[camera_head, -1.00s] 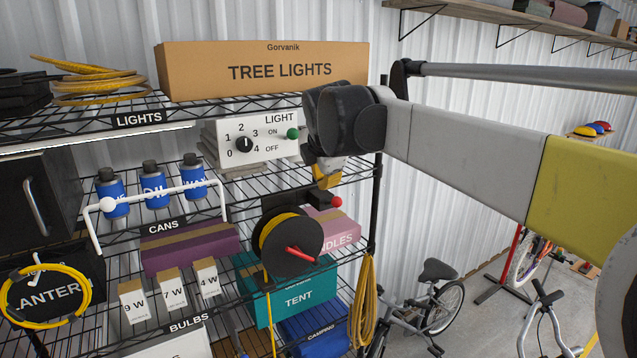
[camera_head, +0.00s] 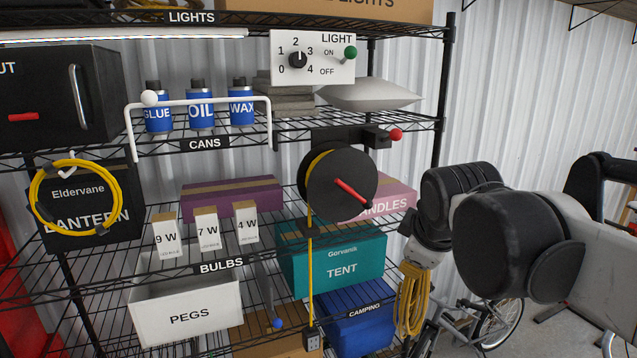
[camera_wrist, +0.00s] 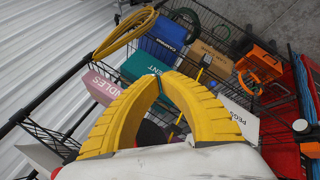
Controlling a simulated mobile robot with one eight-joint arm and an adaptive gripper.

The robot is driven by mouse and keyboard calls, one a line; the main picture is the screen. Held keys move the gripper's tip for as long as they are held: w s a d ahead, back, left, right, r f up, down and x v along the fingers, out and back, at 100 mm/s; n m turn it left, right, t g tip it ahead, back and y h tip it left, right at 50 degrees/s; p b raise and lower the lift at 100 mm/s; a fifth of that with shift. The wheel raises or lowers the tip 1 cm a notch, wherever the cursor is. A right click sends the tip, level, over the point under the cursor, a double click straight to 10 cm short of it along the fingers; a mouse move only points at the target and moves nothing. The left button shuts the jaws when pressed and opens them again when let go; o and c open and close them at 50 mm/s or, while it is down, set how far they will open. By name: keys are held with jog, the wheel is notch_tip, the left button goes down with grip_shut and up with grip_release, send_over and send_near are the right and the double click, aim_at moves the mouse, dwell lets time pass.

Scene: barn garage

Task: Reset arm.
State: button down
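My arm reaches in from the right in the head view, its black joints in front of the metal wall. My gripper (camera_wrist: 160,80) shows in the wrist view as two curved yellow fingers with their tips together and nothing held between them. The fingers point toward the shelf, with the teal tent box (camera_wrist: 145,66) and the hose reel (camera_wrist: 150,132) behind them. In the head view the gripper is low, right of the tent box (camera_head: 330,257), and its fingers are hard to separate from the hanging yellow rope (camera_head: 412,302).
A wire shelf rack (camera_head: 440,95) fills the left and middle. It holds the hose reel (camera_head: 338,185), cans, bulb boxes and a light switch box (camera_head: 312,57). A bicycle (camera_head: 495,325) stands beside the rack at lower right, near my arm. Some floor is clear at far right.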

jog(key=s+f+m+b, duration=0.3)
jog(key=s+f+b, duration=0.2)
jog(key=f, duration=0.7)
jog(key=s+d+f+m+b, duration=0.1)
jog(key=s+f+m+b, duration=0.3)
jog(key=f+b, duration=0.6)
jog(key=s+f+m+b, duration=0.4)
jog(key=s+f+b, duration=0.3)
jog(key=f, duration=0.9)
jog(key=shift+s+d+f+y+b, duration=0.3)
jog(key=shift+s+d+b, duration=0.1)
jog(key=shift+s, duration=0.15)
